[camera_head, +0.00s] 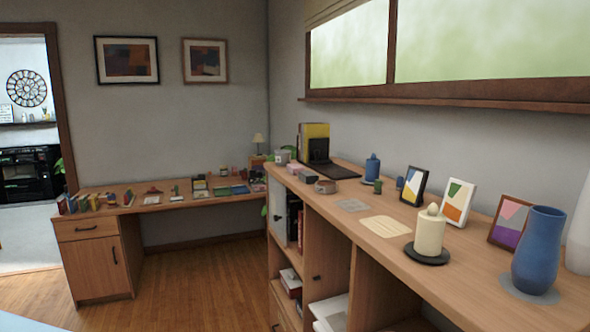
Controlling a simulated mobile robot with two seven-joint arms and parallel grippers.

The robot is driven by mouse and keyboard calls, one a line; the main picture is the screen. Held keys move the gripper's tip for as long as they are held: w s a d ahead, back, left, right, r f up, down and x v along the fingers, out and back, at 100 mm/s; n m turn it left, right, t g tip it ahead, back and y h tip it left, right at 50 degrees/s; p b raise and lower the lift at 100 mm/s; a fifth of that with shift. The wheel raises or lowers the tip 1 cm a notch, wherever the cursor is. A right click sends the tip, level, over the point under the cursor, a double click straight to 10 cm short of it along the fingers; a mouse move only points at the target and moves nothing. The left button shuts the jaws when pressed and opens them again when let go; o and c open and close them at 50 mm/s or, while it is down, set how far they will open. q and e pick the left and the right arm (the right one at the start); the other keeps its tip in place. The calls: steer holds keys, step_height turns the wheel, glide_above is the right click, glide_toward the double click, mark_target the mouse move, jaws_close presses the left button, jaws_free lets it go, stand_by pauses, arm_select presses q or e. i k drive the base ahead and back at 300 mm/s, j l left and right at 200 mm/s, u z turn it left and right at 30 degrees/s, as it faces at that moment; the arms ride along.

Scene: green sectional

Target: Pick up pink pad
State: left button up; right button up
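A small pinkish-mauve flat block (303,175) lies near the front edge of the long wooden cabinet top, left of the dark laptop (331,170). It may be the pink pad, but it is too small to tell. Several flat pads and books lie on the far desk (150,207), too small to pick out a pink one clearly. Neither of my grippers is in view.
The cabinet top (384,244) also holds a cream pad, a candle (430,233) on a dark plate, a blue vase (538,250), picture frames (455,202) and a mug (326,187). Open wooden floor (205,271) lies between desk and cabinet. A doorway opens at left.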

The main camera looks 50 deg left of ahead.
mark_target(293, 168)
steer(key=i+j+z, duration=0.1)
steer(key=j+z, duration=0.15)
steer(key=j, duration=1.9)
steer(key=j+z, duration=0.3)
steer(key=j, duration=1.8)
steer(key=k, duration=0.05)
